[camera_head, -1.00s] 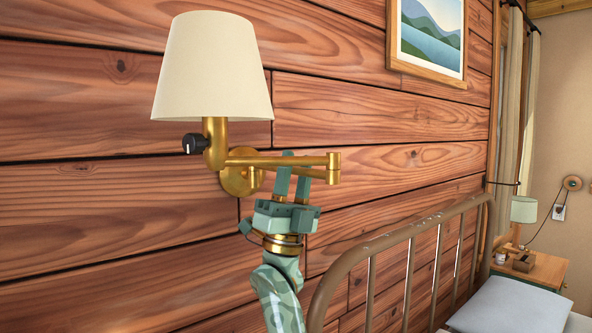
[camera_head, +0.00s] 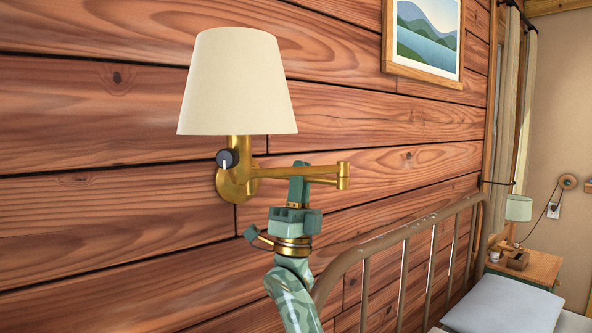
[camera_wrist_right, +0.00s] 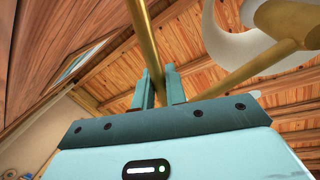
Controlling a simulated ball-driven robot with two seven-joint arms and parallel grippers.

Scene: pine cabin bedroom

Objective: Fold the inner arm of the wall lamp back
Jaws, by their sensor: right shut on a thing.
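The brass wall lamp has a cream shade (camera_head: 237,82) and a dark knob (camera_head: 227,159) below it. Its round wall plate (camera_head: 224,187) is partly hidden behind the lamp's stem. The outer arm (camera_head: 280,174) runs from the stem to the elbow joint (camera_head: 342,176). The inner arm (camera_head: 323,181) shows just below it near the elbow; the rest is largely hidden. My right gripper (camera_head: 300,182) is upright below the arms, shut on the inner arm. In the right wrist view the brass bar (camera_wrist_right: 146,40) passes between the fingers (camera_wrist_right: 160,86). My left gripper is out of view.
A brown metal bed frame (camera_head: 405,232) stands at the lower right, close to my right arm. A framed picture (camera_head: 428,35) hangs on the plank wall. A nightstand (camera_head: 540,268) with a small green lamp (camera_head: 519,208) stands beyond the bed.

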